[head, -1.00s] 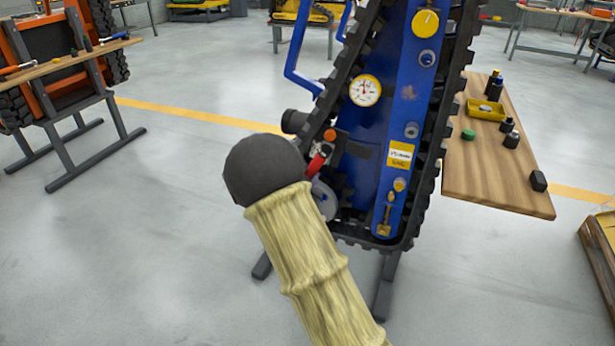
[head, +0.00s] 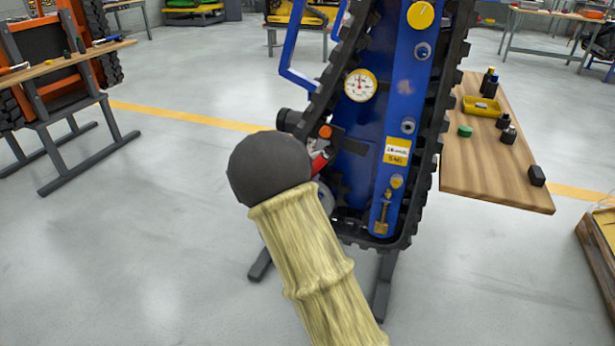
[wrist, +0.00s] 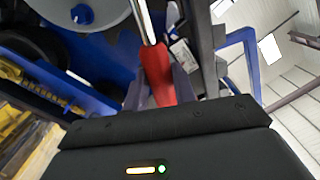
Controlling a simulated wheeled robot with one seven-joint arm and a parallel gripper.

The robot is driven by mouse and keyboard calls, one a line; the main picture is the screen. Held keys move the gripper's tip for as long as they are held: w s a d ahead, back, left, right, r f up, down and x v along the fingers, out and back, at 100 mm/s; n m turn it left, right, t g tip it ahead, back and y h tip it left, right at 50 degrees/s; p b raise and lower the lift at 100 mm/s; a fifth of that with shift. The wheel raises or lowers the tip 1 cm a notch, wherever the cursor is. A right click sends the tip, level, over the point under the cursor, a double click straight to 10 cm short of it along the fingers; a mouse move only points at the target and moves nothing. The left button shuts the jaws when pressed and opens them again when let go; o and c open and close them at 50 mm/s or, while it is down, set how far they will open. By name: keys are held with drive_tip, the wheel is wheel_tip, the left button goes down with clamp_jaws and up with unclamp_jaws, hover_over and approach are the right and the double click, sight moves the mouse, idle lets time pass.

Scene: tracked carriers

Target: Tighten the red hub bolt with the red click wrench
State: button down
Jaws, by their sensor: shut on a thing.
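The red click wrench (wrist: 157,72) is in my gripper (wrist: 160,92) in the wrist view, its red handle between the two dark fingers. Its metal shaft runs up past a grey round hub (wrist: 85,10) with a blue bolt-like centre. In the head view a bit of the red handle (head: 320,162) shows beside my dark wrist, in front of the blue tracked carrier (head: 360,130). My arm hides the gripper and most of the wrench there. I cannot make out the red hub bolt, nor whether the wrench's head touches anything.
A wooden side table (head: 480,165) at the carrier's right holds a yellow tray (head: 482,107), dark bottles and a green item. A dial gauge (head: 360,85) and a blue rail (head: 290,60) are on the carrier.

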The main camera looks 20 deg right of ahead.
drive_tip(key=shift+d+f, duration=0.15)
drive_tip(key=shift+s+d+f+m+b, duration=0.15)
drive_tip(key=shift+s+d+m+b, duration=0.2)
drive_tip(key=shift+b, duration=0.35)
drive_tip(key=shift+w+a+r+p, duration=0.25)
drive_tip(key=shift+a+p, duration=0.1)
drive_tip(key=shift+p, duration=0.15)
drive_tip(key=shift+a, duration=0.15)
drive_tip(key=shift+b+v, duration=0.3)
drive_tip(key=shift+v, duration=1.4)
drive_tip(key=shift+a, duration=0.1)
